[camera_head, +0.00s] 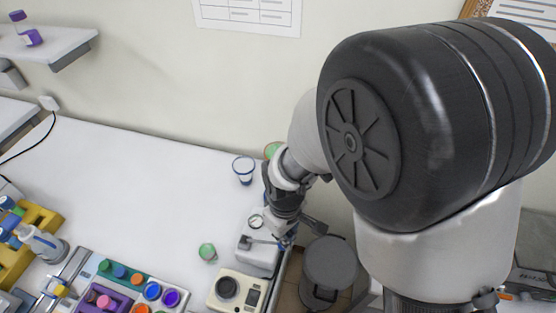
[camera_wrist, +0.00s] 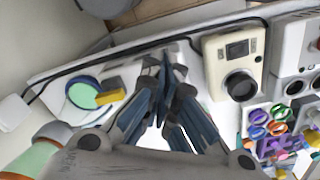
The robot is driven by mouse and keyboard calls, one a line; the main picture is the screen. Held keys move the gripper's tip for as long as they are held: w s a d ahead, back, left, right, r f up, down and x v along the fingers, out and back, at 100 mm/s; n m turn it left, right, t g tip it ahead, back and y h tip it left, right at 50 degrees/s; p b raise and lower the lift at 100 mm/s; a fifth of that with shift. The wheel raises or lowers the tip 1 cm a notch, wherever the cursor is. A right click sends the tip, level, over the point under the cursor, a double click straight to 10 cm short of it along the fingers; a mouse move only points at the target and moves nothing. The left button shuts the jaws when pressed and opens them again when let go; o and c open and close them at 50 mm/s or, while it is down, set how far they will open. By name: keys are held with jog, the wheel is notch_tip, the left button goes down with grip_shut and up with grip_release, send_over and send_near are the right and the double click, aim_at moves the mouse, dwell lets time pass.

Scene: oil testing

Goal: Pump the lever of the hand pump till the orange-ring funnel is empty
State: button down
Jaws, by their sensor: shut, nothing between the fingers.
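The hand pump appears to be the white box (camera_head: 258,255) with a small round gauge (camera_head: 256,221) and a grey lever bar (camera_head: 262,240) on top, by the table's right edge. My gripper (camera_head: 288,238) is low over its right side. In the wrist view its fingers (camera_wrist: 167,68) are together and empty, and they hide much of the pump. I cannot tell whether they touch the lever. The orange-ring funnel (camera_head: 272,149) is partly behind my arm near the wall. In the wrist view the funnel (camera_wrist: 35,152) shows a green inside at lower left; its level is unclear.
A green-topped vessel (camera_head: 207,252) is left of the pump. A beige device with a black dial (camera_head: 237,289) stands in front of it. Coloured caps fill a rack (camera_head: 108,300) at front left. The table's middle is clear.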

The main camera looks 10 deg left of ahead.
jog(key=shift+d+f+b, duration=0.3)
jog(key=shift+f+b, duration=0.3)
jog(key=shift+f, duration=0.25)
jog(key=shift+d+f+b, duration=0.2)
jog(key=shift+f+b, duration=0.45)
jog(key=shift+f, duration=0.05)
